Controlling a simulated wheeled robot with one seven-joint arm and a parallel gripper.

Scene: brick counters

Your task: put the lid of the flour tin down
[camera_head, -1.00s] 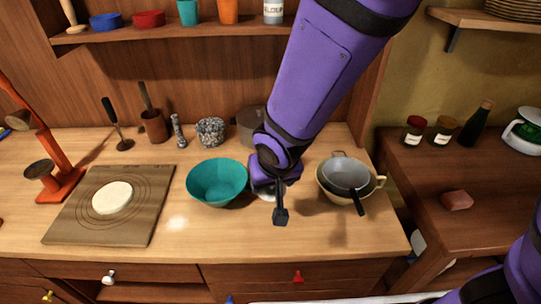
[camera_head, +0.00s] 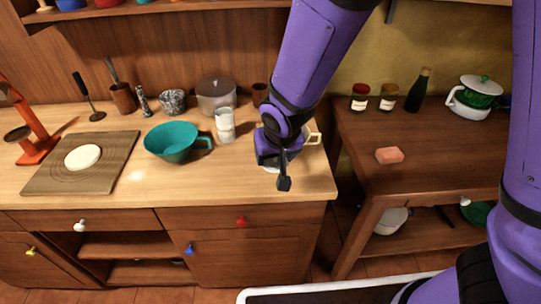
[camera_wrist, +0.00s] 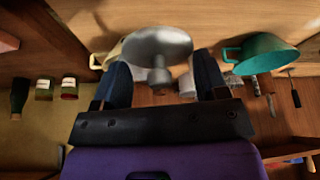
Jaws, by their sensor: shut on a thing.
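The lid is a grey metal disc (camera_wrist: 150,42) with a round knob, seen in the wrist view. My gripper (camera_wrist: 160,82) has its two dark fingers on either side of the knob and is shut on it. In the head view only a pale sliver of the lid (camera_head: 268,169) shows below my gripper (camera_head: 272,162), above the counter's right front part. The likely flour tin (camera_head: 226,125) is a pale cylinder with white in it, upright to the left of my gripper. It looks open. Whether the lid touches the counter is hidden.
A teal bowl (camera_head: 172,143) with a handle stands left of the tin. A cream bowl (camera_head: 312,138) is mostly hidden behind my gripper. A grey pot (camera_head: 214,95) stands behind the tin. The counter (camera_head: 205,185) is clear in front of the teal bowl.

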